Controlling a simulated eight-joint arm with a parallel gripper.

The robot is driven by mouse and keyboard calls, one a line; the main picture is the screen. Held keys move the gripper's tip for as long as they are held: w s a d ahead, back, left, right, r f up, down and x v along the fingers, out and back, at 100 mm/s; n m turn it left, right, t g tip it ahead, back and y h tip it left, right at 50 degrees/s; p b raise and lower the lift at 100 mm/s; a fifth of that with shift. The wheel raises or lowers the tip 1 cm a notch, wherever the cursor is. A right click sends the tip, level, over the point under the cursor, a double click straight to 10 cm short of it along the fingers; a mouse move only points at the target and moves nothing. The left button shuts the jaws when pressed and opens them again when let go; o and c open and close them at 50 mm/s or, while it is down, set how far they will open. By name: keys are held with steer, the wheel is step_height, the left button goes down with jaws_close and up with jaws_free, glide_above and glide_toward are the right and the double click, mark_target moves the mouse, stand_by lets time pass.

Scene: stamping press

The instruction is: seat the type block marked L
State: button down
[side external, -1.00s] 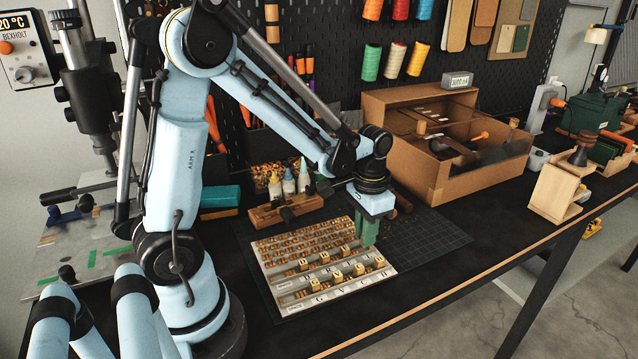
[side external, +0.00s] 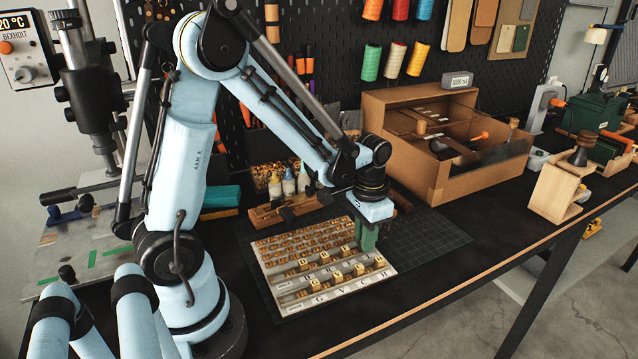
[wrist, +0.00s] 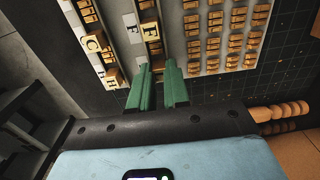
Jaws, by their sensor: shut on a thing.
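My gripper (side external: 366,238) has green fingers that point down at the right end of the pale type tray (side external: 284,308). In the wrist view my gripper (wrist: 157,70) reaches over the end of a tray row. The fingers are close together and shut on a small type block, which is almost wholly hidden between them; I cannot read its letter. Several wooden type blocks with letters, such as a block marked C (wrist: 94,43), stand in the two front rows. I cannot tell whether the held block touches the tray.
A dark cutting mat (side external: 435,240) lies under the tray, with clear room to its right. An open cardboard box (side external: 410,180) stands behind to the right. A wooden rack with small bottles (side external: 289,187) stands behind the tray. Lettered blocks stand close beside the fingers.

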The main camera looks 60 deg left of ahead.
steer(key=c, duration=1)
jaws_free()
step_height(320, 180, up, 12)
steer(key=shift+r, duration=0.1)
steer(key=s+d+t, duration=0.2)
steer(key=s+t, duration=0.1)
steer(key=s+d+t, duration=0.3)
steer(key=t, duration=0.1)
steer(key=shift+d, duration=0.25)
